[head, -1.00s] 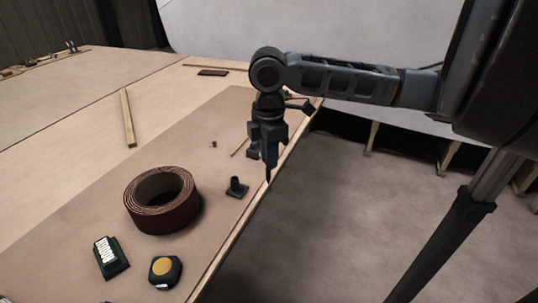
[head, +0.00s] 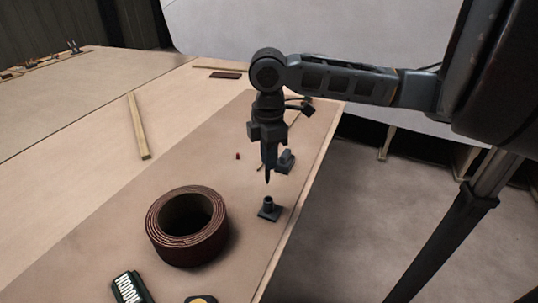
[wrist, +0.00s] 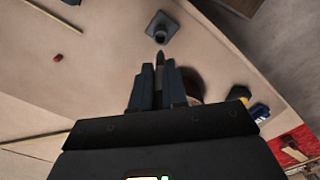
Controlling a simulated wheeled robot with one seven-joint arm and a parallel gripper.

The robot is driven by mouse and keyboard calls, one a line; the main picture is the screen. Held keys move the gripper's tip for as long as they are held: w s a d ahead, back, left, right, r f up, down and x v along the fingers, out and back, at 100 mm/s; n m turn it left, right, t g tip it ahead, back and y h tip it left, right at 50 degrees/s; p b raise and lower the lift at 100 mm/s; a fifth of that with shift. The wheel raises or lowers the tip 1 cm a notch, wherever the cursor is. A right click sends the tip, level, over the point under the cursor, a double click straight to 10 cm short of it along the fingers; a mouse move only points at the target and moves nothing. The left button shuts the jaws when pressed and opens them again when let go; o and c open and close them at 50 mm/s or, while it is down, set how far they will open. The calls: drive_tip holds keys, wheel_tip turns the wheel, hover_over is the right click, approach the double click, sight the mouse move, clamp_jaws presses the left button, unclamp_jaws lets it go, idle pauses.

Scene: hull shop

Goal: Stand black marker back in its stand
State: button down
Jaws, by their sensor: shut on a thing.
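The black marker (head: 268,177) is held point down in my gripper (head: 268,157); its dark tip shows beyond the fingers in the wrist view (wrist: 160,60). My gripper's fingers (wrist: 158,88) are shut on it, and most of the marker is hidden. The stand (head: 269,209) is a small dark square base with a short upright tube, on the worktop near its right edge. In the head view the tip is just above the tube's mouth, apart from it. In the wrist view the stand (wrist: 162,28) lies beyond the tip.
A reddish-brown roll (head: 187,228) stands left of the stand. A small red piece (head: 238,156) and a wood strip (head: 139,125) lie farther left.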

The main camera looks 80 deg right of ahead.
sight(269, 177)
drive_tip(key=shift+f+b, duration=1.6)
drive_tip(key=shift+f, duration=0.6)
drive_tip(key=shift+s+f+b, duration=0.1)
drive_tip(key=shift+f+b, duration=0.9)
drive_tip(key=shift+f, duration=1)
idle(3.3)
drive_tip(key=c, duration=1.1)
unclamp_jaws()
